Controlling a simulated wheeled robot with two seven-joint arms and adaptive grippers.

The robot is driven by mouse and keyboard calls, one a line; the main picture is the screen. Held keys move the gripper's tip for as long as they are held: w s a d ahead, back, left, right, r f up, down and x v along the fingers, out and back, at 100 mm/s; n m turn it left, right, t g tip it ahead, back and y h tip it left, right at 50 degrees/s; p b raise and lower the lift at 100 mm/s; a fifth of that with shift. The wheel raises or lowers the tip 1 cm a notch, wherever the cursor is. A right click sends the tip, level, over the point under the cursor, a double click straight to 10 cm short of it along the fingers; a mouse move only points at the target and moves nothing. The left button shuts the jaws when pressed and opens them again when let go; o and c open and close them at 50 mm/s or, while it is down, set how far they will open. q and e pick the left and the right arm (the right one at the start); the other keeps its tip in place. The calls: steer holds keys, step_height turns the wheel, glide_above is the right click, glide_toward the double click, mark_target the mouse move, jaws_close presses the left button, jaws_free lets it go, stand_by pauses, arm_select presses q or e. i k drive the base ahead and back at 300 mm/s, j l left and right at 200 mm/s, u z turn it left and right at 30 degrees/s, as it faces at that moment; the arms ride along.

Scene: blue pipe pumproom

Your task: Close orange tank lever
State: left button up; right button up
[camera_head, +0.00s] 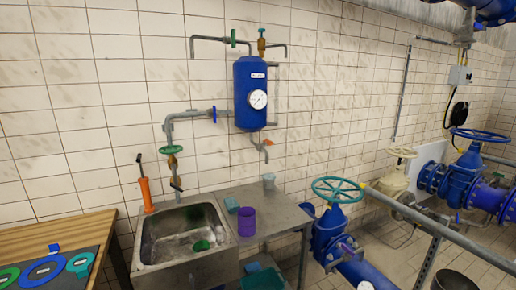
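The blue tank (250,92) hangs on the tiled wall, with a round white gauge (258,99) on its front. Under it, a short outlet pipe (257,142) carries a small orange lever (267,142). The lever is too small to tell clearly whether it is open or closed. A brass-orange valve piece (262,42) with a pipe sits above the tank, and a green-handled valve (233,38) is beside it. Neither of my grippers shows in this view.
A metal sink (184,232) and a steel table with a purple cup (246,221) stand below the tank. An orange upright tool (146,194) is at the sink's left rear. A green wheel valve (338,189) and blue pipes are at right. A wooden table (45,238) is at left.

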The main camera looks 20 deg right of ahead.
mark_target(267, 142)
steer(key=i+l+z, duration=0.4)
steer(key=i+l, duration=0.55)
steer(key=j, duration=0.25)
steer(key=k+l, duration=0.15)
steer(key=l, duration=0.1)
